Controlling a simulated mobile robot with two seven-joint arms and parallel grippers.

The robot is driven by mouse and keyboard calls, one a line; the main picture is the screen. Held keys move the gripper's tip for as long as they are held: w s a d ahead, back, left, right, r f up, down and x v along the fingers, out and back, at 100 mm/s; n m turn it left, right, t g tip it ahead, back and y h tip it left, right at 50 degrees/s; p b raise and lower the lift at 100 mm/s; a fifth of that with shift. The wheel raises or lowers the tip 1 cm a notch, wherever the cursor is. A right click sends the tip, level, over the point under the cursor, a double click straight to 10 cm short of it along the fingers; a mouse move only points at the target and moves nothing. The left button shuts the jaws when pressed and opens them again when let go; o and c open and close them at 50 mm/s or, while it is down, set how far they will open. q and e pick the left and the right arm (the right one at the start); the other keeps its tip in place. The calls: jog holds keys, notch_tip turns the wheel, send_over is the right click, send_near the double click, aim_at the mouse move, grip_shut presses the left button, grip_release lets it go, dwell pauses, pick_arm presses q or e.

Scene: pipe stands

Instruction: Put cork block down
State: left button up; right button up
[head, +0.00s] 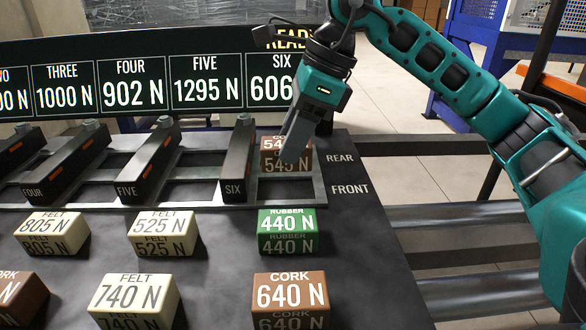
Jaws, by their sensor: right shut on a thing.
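A brown cork block (271,163) with 545 N labels is at the rear of the frame to the right of the bar marked SIX. My right gripper (292,158) reaches down from above and is shut on this block, its fingers hiding part of the block's label. I cannot tell whether the block touches the surface below it. Another cork block (291,293), marked 640 N, sits at the front of the dark table. My left gripper is out of view.
A green rubber block (288,232) marked 440 N sits just in front of the frame. Several cream felt blocks stand to the left, including one marked 525 N (163,233). A display (130,80) stands behind.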

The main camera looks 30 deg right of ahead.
jog(key=shift+f+b, duration=0.4)
jog(key=shift+f, duration=2.05)
jog(key=shift+f, duration=0.1)
jog(key=o, duration=1)
jog(key=shift+o, duration=0.2)
jog(key=shift+r, duration=0.2)
jog(key=p+v, duration=0.1)
jog(key=v, duration=1)
jog(key=shift+d+r+p, duration=0.15)
jog(key=shift+r+p, duration=0.2)
jog(key=shift+p, duration=0.05)
jog(key=shift+s, duration=0.1)
